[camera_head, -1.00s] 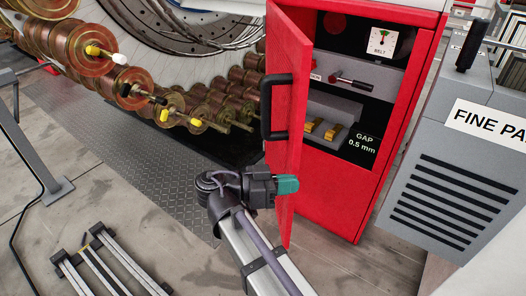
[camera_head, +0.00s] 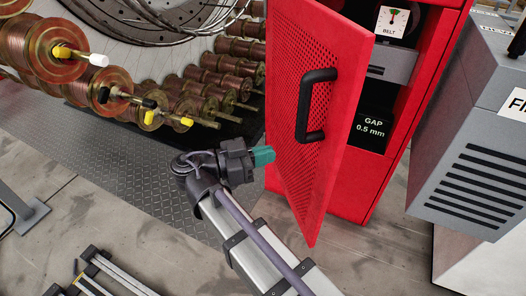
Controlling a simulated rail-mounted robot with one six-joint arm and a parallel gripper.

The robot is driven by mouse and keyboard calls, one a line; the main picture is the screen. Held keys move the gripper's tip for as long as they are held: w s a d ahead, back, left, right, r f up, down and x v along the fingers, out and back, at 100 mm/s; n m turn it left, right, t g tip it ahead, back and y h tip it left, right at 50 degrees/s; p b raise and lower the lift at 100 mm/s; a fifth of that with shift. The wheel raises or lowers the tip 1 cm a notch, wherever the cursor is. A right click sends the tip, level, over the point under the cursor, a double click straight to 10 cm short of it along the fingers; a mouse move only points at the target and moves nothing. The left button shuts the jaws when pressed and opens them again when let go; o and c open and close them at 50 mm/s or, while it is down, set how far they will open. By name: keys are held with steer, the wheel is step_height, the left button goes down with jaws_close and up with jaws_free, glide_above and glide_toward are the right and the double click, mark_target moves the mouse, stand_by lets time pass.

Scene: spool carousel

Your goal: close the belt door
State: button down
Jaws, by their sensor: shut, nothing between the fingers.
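The belt door (camera_head: 310,150) is a red perforated panel with a black handle (camera_head: 311,105). It stands partly open on the red cabinet (camera_head: 352,200), with a gap along its right edge. Through the gap I see the belt gauge (camera_head: 391,21) and a black sign reading GAP 0.5 mm (camera_head: 370,128). My gripper (camera_head: 268,156) has teal fingertips and is shut and empty. Its tips are at the door's left edge, below and left of the handle; I cannot tell whether they touch the door.
A grey vented unit (camera_head: 475,150) stands right of the cabinet. Copper spools (camera_head: 60,55) on a large wheel fill the upper left. A dark tread plate (camera_head: 135,150) lies below them. A metal frame (camera_head: 100,275) lies on the floor at lower left.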

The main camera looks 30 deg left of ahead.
mark_target(317, 143)
steer(key=x, duration=1)
steer(key=shift+w+d, duration=0.2)
